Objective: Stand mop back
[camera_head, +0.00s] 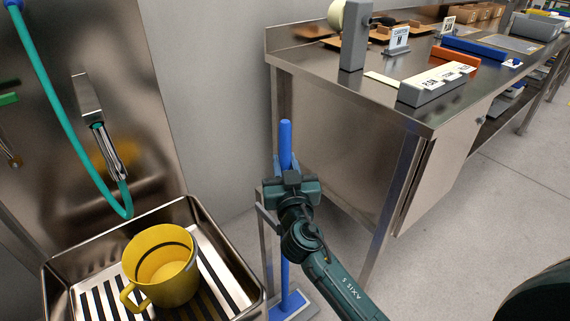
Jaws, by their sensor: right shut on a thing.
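A mop with a long blue handle (286,140) stands close to upright between the sink and the steel counter. Its blue and pale head (289,304) is low, near the floor, at the bottom of the view. My right gripper (289,178) is shut on the handle, near its upper end. The handle runs behind my gripper and arm, so part of it is hidden. A grey metal bracket or frame (262,212) stands just left of the handle; I cannot tell if the handle touches it. My left gripper is not in view.
A steel sink (221,232) with a yellow jug (162,266) is on the left, below a teal hose (60,112). A steel counter (345,88) carrying a grey block and signs stands on the right. Open floor (475,220) lies at the right.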

